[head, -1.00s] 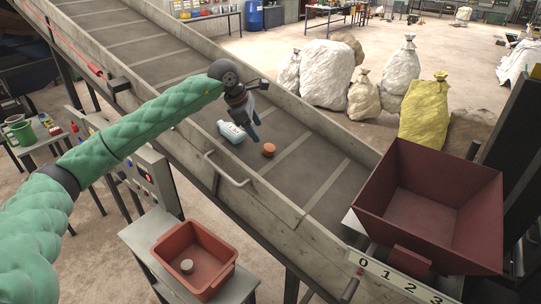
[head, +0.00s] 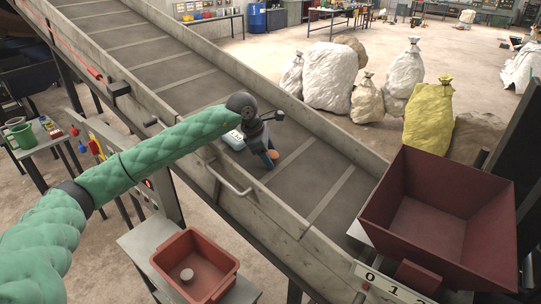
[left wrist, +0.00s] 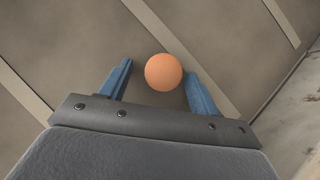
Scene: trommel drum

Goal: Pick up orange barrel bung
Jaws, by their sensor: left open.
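The orange barrel bung (left wrist: 163,72) is a small round disc on the grey slatted conveyor belt (head: 232,95). In the left wrist view it lies between and slightly beyond my open blue fingertips, nearer the right one. A small gap seems to show on the left; I cannot tell whether the right finger touches it. My left gripper (head: 268,159) is low over the belt in the head view and hides most of the bung there. My right gripper is not in view.
A pale bottle (head: 234,139) lies on the belt just behind my left gripper, partly covered. Raised side walls (head: 318,128) edge the belt. A dark red hopper (head: 430,225) stands at the right. A red tray (head: 222,270) holding a grey round piece (head: 187,275) stands below.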

